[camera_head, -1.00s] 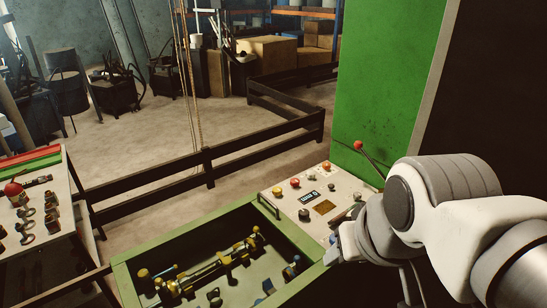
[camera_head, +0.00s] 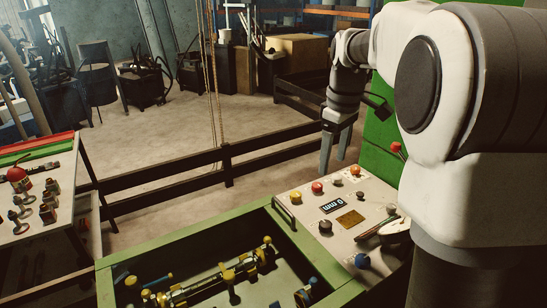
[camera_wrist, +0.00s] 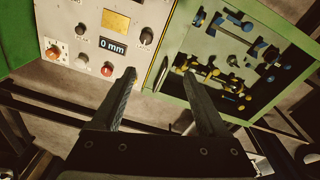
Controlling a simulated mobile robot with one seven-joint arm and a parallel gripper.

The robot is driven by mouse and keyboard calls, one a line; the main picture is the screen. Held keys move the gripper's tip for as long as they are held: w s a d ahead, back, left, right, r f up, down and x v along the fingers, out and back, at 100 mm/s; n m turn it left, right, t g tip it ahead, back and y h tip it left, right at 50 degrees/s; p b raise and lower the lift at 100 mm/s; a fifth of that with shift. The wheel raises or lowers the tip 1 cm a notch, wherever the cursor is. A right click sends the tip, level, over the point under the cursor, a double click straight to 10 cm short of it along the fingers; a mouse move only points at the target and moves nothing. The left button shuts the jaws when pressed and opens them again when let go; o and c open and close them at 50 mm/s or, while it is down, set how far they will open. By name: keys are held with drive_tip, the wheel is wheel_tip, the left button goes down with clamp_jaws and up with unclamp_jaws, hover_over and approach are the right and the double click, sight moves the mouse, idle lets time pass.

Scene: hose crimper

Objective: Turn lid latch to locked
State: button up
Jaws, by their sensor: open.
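My gripper (camera_head: 334,165) is open and empty, pointing down above the far side of the control panel (camera_head: 305,190). In the wrist view its fingers (camera_wrist: 160,74) are spread, with a slim dark bar handle (camera_wrist: 157,82) showing between the tips, apparently below them. This handle (camera_head: 284,214) sits at the panel's edge beside the green-framed bin (camera_head: 180,227). A round black knob (camera_head: 325,227) is on the panel, also in the wrist view (camera_wrist: 147,36). I cannot tell for sure which part is the lid latch, or its position.
The panel carries several buttons, a display (camera_head: 333,206) reading 0 mm and a brass plate (camera_head: 350,219). Yellow and blue fittings (camera_head: 215,281) lie in the bin. A red-knobbed lever (camera_head: 396,148) stands at right. A parts table (camera_head: 35,222) is at left; a dark rail (camera_head: 190,160) runs behind.

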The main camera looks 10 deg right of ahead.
drive_tip(key=n+g+b, duration=0.1)
drive_tip(key=n+b, duration=0.1)
approach(326, 223)
wheel_tip(326, 223, down, 9)
drive_tip(key=shift+r+b, duration=0.1)
drive_tip(key=shift+b, duration=0.75)
clamp_jaws()
